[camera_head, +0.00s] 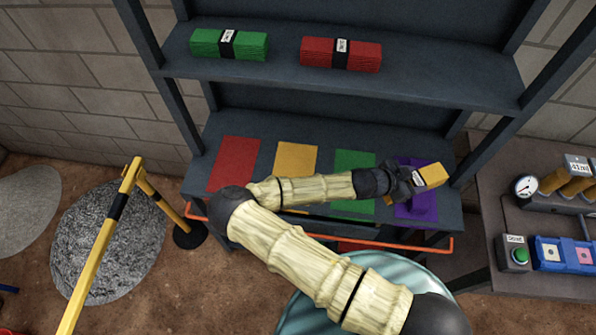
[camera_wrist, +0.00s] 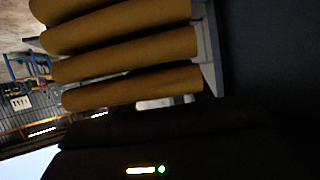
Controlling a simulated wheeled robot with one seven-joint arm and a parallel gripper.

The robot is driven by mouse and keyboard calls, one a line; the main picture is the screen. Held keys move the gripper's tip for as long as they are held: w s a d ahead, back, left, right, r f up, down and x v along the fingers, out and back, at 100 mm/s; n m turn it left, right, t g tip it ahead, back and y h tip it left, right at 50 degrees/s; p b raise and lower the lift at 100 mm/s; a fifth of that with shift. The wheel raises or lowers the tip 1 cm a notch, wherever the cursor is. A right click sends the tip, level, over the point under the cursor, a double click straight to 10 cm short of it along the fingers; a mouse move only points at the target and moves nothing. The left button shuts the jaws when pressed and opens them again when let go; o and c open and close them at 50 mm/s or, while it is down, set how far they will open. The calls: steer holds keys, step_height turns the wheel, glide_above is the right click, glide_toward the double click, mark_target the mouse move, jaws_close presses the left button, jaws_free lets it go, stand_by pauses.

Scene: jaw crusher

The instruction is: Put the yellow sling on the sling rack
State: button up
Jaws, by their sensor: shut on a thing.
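The yellow sling (camera_head: 432,176) is a folded bundle with a white label, held in my gripper (camera_head: 412,181) at the right end of the rack's lower shelf. The sling rack (camera_head: 330,82) is dark blue-grey with two visible shelves. Its lower shelf has a red pad (camera_head: 234,163), a yellow pad (camera_head: 296,160), a green pad (camera_head: 354,165) and a purple area (camera_head: 420,210). The sling is in front of the purple area; the yellow pad looks bare.
A green sling (camera_head: 229,44) and a red sling (camera_head: 341,54) lie on the upper shelf. An orange bar (camera_head: 320,240) runs along the rack's front. A bench with a gauge (camera_head: 526,187) and green button (camera_head: 520,255) stands right. A yellow barrier (camera_head: 100,240) stands left.

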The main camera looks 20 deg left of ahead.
steer(key=shift+w+a, duration=0.1)
steer(key=shift+a, duration=0.1)
steer(key=shift+s+d, duration=0.1)
steer(key=shift+s, duration=0.1)
step_height(320, 180, down, 4)
steer(key=b, duration=0.4)
stand_by(0.6)
